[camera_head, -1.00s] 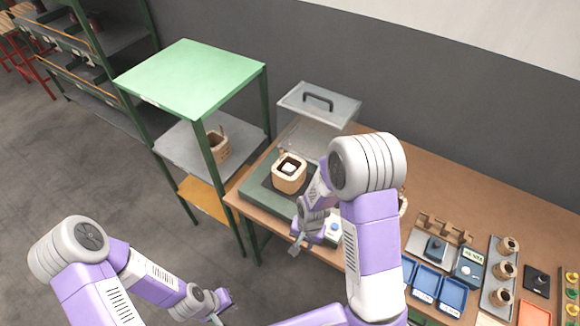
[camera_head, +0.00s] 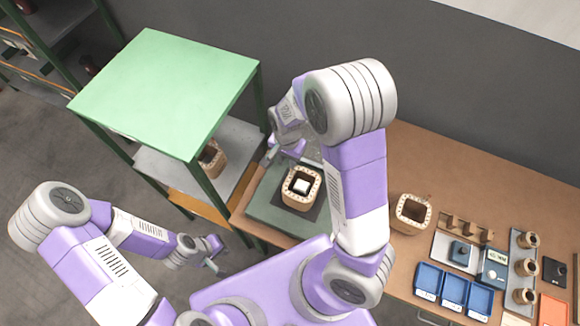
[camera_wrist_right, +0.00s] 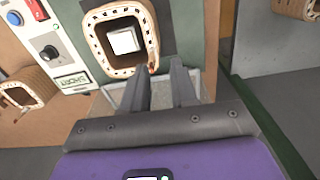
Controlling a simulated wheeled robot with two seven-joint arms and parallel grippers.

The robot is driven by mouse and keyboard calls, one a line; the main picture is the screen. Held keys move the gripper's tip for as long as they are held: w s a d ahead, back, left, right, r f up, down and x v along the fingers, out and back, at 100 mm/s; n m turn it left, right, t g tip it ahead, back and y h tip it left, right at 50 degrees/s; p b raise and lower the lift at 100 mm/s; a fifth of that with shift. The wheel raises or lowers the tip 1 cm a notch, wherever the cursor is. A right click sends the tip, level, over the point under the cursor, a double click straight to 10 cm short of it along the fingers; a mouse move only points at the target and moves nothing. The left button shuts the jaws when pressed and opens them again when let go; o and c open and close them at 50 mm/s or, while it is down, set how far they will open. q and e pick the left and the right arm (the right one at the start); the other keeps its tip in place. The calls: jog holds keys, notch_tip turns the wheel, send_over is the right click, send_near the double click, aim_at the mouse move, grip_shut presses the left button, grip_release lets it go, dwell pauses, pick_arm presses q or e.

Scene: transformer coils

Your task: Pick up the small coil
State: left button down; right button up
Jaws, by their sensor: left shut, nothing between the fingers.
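Several small wooden coils (camera_head: 527,266) stand in a row on a grey tray at the right of the bench. Larger square coils are also in view: one (camera_head: 289,192) on the green tester around a white block, one (camera_head: 413,212) on the bench right of my right arm, and one (camera_head: 211,158) on the shelf. The tester's coil also shows in the right wrist view (camera_wrist_right: 97,45). My right gripper (camera_head: 268,154) is at the tester's back left; its fingers (camera_wrist_right: 160,70) are apart and empty, near that coil. My left gripper (camera_head: 214,263) is shut and empty, left of the bench.
The green-topped shelf (camera_head: 165,85) stands close left of the bench. Blue bins (camera_head: 453,289), a meter (camera_head: 494,268) and a wooden rack (camera_head: 465,230) crowd the bench's right part. My right arm hides part of the tester and its cover.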

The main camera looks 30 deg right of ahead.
aim_at(289, 178)
jog(key=shift+s+f, duration=1.15)
jog(key=f, duration=0.4)
jog(key=shift+w+a+b, duration=0.1)
jog(key=shift+w+b, duration=0.15)
jog(key=shift+b, duration=0.05)
jog(key=shift+s+f, duration=0.1)
jog(key=shift+f, duration=0.2)
grip_shut()
